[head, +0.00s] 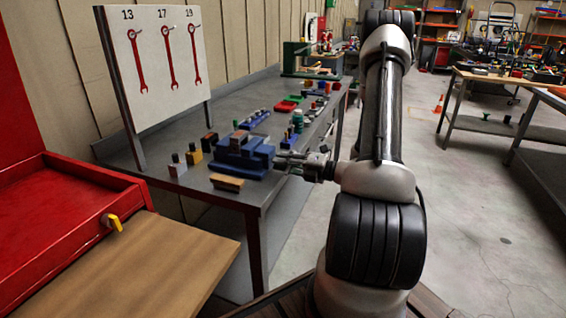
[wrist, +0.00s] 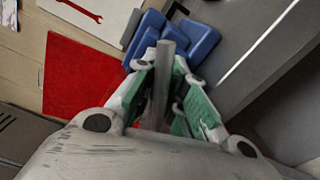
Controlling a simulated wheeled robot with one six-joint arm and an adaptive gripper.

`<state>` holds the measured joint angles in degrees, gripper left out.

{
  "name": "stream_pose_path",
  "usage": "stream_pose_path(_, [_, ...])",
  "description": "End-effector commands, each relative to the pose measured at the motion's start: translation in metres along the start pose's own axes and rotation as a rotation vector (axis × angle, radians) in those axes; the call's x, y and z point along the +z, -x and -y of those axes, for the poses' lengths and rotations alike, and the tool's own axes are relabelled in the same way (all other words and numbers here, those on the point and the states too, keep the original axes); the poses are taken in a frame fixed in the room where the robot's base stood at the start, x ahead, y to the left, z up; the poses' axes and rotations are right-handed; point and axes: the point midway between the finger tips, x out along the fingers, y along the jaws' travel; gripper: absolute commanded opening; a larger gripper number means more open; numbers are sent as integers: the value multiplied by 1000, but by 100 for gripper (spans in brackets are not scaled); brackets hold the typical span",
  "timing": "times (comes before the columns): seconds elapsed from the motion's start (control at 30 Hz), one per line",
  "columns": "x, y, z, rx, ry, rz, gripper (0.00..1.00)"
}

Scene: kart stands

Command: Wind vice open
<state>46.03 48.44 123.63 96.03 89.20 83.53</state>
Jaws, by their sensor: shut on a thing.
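The blue vice (head: 243,158) stands on the grey workbench near its front end. It also shows as blue shapes in the wrist view (wrist: 195,42), beyond my fingers. My gripper (head: 284,163) is at the vice's right side, at bench height. In the wrist view my gripper (wrist: 172,88) has its green-padded fingers on both sides of a grey bar (wrist: 165,62), which looks like the vice's handle, and is shut on it. How far apart the vice jaws are cannot be told from here.
The workbench (head: 228,196) holds small blocks (head: 177,166), a wooden block (head: 227,183) and blue trays (head: 254,119) close to the vice. A wrench board (head: 158,62) stands behind. A red cabinet with a drawer (head: 70,205) is at left. Open floor (head: 465,220) lies right.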

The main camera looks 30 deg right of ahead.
Motion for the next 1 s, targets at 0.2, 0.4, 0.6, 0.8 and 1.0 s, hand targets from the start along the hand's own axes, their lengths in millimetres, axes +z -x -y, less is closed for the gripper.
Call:
stream_pose_path(0.2, [-3, 1, 2, -6, -191, -6, 0])
stream_pose_path(0.4, [-3, 1, 2, -6, -327, -6, 0])
stream_pose_path(0.6, [-4, 1, 2, -7, -416, -6, 0])
stream_pose_path(0.8, [-4, 1, 2, -7, -458, -6, 0])
stream_pose_path(1.0, [-4, 1, 2, -7, -470, -6, 0])
